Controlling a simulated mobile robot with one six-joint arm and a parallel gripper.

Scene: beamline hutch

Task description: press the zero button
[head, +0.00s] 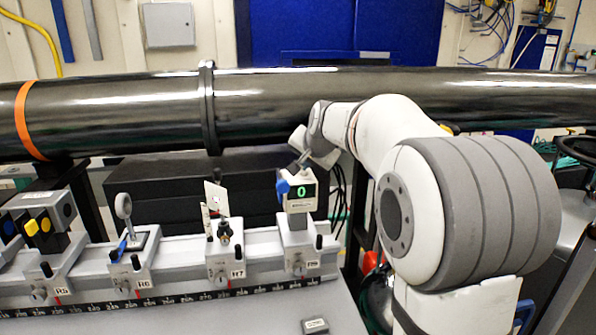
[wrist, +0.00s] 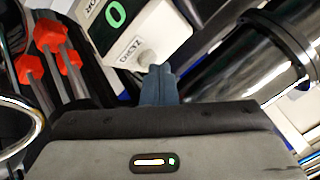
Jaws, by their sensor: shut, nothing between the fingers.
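The meter is a pale box with a dark screen showing a green 0 (head: 301,191), mounted on a carrier on the rail. It has a blue knob (head: 282,187) on its left side. In the wrist view the meter (wrist: 150,24) is at the top, tilted, with its green 0 at upper left. A pale round button (wrist: 147,59) sits on its face beside small printed lettering. My gripper (wrist: 160,72) is shut and empty, its dark fingertips right by the button; I cannot tell whether they touch it. In the head view my gripper (head: 302,160) is just above the meter's top.
The rail (head: 180,294) carries several other carriers with optics left of the meter. A large dark pipe (head: 120,110) runs across behind. In the wrist view, red-ended rods (wrist: 57,52) stand at left and the shiny pipe (wrist: 240,60) lies at right.

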